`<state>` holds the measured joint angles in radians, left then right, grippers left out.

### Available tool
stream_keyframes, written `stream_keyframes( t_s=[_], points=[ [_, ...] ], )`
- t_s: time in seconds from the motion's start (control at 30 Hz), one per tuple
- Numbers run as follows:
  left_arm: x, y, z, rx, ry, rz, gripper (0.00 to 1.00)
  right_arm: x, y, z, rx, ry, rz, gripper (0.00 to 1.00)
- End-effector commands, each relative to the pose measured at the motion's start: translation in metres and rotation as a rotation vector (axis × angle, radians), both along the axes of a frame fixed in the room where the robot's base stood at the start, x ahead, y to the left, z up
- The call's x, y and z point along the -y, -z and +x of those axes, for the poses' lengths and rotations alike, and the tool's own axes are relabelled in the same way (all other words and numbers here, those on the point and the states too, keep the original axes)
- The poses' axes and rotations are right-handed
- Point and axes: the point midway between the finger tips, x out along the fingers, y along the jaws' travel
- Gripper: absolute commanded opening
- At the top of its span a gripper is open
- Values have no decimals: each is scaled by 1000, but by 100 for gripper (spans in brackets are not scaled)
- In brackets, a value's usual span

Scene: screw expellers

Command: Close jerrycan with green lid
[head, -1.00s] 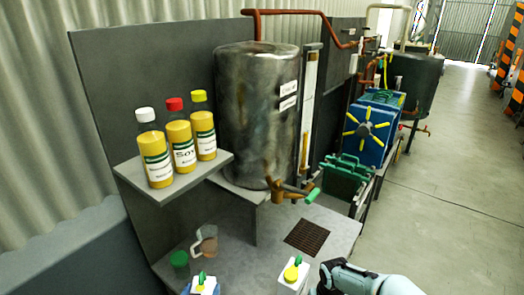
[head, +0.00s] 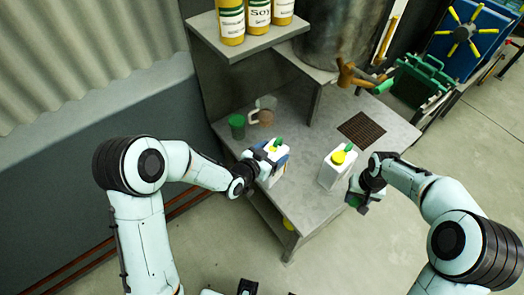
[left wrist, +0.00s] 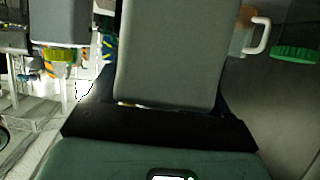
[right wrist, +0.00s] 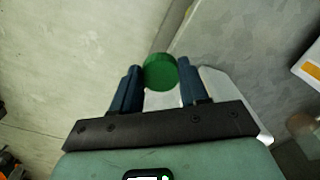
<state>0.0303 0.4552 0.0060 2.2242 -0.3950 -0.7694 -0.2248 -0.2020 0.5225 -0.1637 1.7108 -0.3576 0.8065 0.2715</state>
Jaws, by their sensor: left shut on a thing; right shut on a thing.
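A white jerrycan (head: 277,174) stands near the front edge of the grey table, with a green piece and a small yellowish spot on top. My left gripper (head: 262,166) is shut on its body; in the left wrist view the jerrycan (left wrist: 175,50) fills the space between the fingers. My right gripper (head: 360,200) is shut on a round green lid, clear in the right wrist view (right wrist: 160,70). It holds the lid beyond the table's right edge, apart from the held jerrycan. The jerrycan's mouth is too small to make out.
A second white jerrycan (head: 332,172) with a yellow cap stands between my grippers. Bottles (head: 258,14) stand on a shelf (head: 250,45).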

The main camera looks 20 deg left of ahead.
Motion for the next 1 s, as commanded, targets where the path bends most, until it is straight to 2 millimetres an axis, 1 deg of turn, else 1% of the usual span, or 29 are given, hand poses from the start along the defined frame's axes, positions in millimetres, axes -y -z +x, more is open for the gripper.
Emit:
stream_keyframes(
  t_s=[0.03,0.4,0.6,1.0],
  points=[
    [5,-3,4,10,35,-1,0,0,0,0,0,0,0,16],
    [43,-3,13,10,297,-3,0,0,0,0,0,0,0,16],
    [61,-3,17,10,414,-3,0,0,0,0,0,0,0,16],
    [89,-3,23,9,612,-3,0,0,0,0,0,0,0,16]
  ],
)
